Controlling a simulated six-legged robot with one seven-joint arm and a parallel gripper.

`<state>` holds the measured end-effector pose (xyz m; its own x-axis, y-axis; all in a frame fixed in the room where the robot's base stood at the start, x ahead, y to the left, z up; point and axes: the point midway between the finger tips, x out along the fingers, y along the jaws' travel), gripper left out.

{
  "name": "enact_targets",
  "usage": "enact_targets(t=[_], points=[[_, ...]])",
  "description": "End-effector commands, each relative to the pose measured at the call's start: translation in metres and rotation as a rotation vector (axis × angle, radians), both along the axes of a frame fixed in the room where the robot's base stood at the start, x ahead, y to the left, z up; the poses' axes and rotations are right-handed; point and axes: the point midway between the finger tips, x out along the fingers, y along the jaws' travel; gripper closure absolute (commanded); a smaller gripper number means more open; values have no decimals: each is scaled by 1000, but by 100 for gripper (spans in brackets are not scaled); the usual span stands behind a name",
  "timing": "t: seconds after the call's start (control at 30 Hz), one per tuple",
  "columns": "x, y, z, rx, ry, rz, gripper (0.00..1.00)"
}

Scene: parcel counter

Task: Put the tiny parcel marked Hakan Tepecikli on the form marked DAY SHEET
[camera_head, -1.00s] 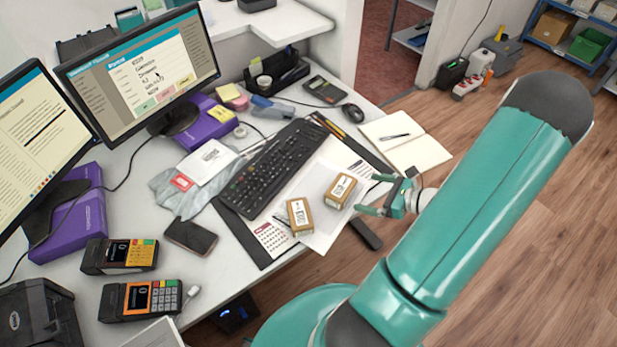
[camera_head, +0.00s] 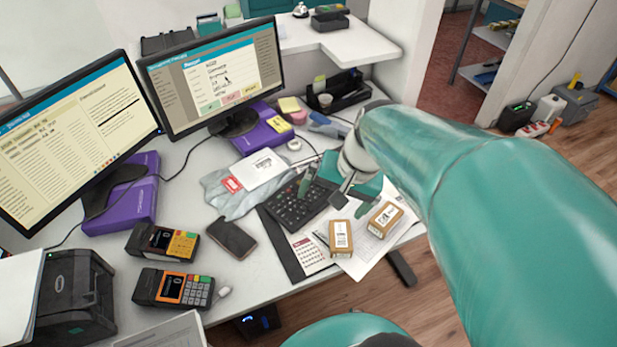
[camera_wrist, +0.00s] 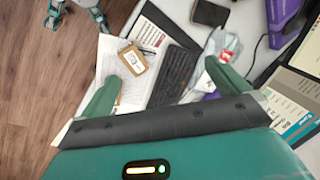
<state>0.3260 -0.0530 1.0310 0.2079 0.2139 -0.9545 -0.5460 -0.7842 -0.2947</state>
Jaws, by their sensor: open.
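Two tiny brown parcels with white labels lie side by side near the desk's front edge: a left parcel (camera_head: 340,239) and a right parcel (camera_head: 386,219). Their names are too small to read, so I cannot tell which is Hakan Tepecikli's. A white sheet (camera_head: 362,266) lies under or beside them; no DAY SHEET heading is legible. My gripper (camera_head: 328,188) is open and empty above the keyboard, behind the parcels. In the wrist view my gripper (camera_wrist: 165,88) frames the desk, and only one parcel (camera_wrist: 134,62) shows clearly, on the white paper.
The keyboard (camera_head: 298,203) lies beneath my gripper. A red-headed calendar sheet (camera_head: 308,252) is left of the parcels. A phone (camera_head: 232,236), two card terminals (camera_head: 172,288) and two monitors (camera_head: 212,75) fill the left side. My arm hides much of the right side.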

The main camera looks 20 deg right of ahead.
Motion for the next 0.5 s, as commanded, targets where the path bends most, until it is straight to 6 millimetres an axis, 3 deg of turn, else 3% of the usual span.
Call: enact_targets(t=[0.1, 0.3, 0.5], points=[[-13, 25, 30, -155, -110, 204, 0], [-32, 48, 66, -351, -277, 451, 0], [-39, 53, 78, -420, -337, 531, 0]])
